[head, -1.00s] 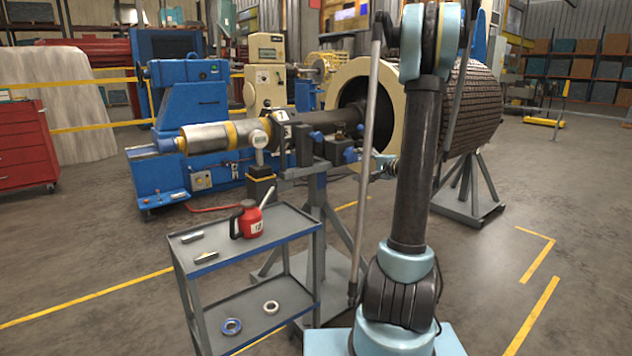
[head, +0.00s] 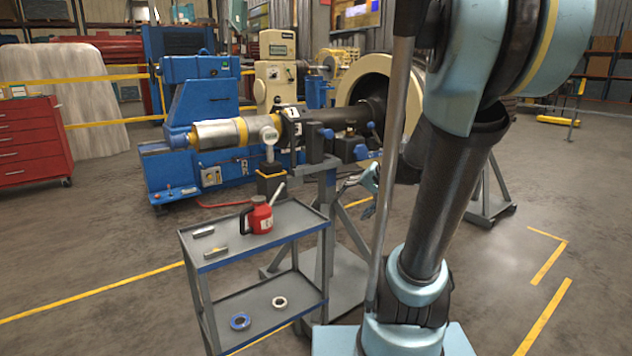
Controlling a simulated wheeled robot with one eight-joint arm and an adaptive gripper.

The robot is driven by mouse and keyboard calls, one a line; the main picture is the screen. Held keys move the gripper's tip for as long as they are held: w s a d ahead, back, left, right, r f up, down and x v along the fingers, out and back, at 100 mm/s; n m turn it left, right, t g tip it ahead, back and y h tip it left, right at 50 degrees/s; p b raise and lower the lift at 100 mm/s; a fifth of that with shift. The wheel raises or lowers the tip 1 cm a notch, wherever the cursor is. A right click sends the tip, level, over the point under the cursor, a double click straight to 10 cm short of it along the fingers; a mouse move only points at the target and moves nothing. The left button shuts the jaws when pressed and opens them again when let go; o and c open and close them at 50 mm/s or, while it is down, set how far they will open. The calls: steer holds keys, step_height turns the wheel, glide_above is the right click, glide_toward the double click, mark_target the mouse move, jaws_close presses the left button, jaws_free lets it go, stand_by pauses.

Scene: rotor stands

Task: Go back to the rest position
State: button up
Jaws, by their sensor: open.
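My gripper (head: 366,196) is small in the head view, just right of the rotor stand (head: 328,200) and partly beside my own arm. Its jaws are open, and I see nothing held in them. My arm stands large on the right, its elbow raised close to the camera and its lower link leaning right. The rotor shaft (head: 218,134), with a bright metal end and a yellow band, lies level on the stand. The dark part of the rotor runs toward the big cream ring housing, and my arm hides some of that area.
A grey cart (head: 262,292) stands in front of the stand, with a red can (head: 261,216) and two small metal pieces on top. A blue ring (head: 240,321) and a white ring (head: 279,302) lie on its lower shelf. Open floor lies to the right.

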steer(key=s+d+f+n+g+h, duration=0.1)
steer(key=s+d+f+n+h, duration=0.1)
steer(key=s, duration=0.7)
steer(key=s+d+f+n+g+h, duration=0.1)
steer(key=s+d+f+h, duration=0.3)
steer(key=s, duration=0.6)
steer(key=shift+d+f+n+g, duration=0.4)
steer(key=shift+d+f+n, duration=0.2)
steer(key=shift+f, duration=0.35)
steer(key=shift+w+f, duration=0.2)
steer(key=shift+w, duration=0.25)
